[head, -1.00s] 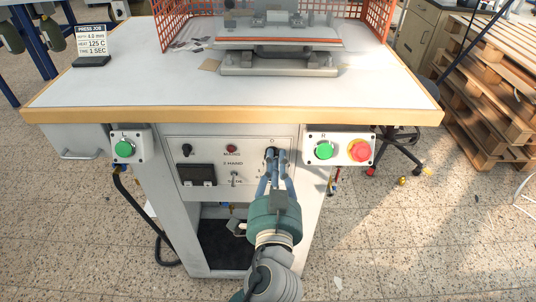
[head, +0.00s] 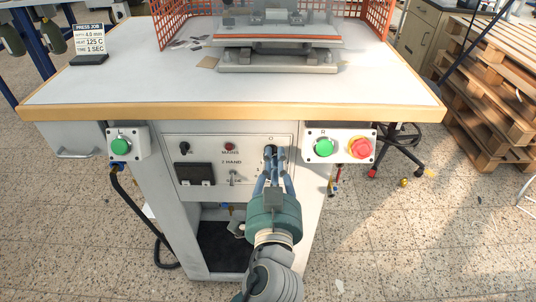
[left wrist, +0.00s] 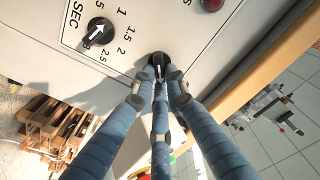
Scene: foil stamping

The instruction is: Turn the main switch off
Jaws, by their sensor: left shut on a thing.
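The main switch is a black rotary knob (head: 270,151) at the upper right of the press's front panel (head: 209,186), below a small "O" mark. My left gripper (head: 272,156) reaches it from below and in front, and its blue-grey fingers are closed around the knob. In the left wrist view the dark knob (left wrist: 158,60) shows between the fingertips (left wrist: 159,84). The fingers hide much of it, and I cannot tell its exact setting. The red MAINS lamp (head: 230,146) is left of the knob. My right gripper is not in view.
A timer dial (left wrist: 98,32) marked SEC is close to the fingers. A box with a green button (head: 324,147) and a red emergency stop (head: 360,148) is right of the panel. Another green button (head: 121,147) is at the left. The wooden table edge (head: 230,112) overhangs above.

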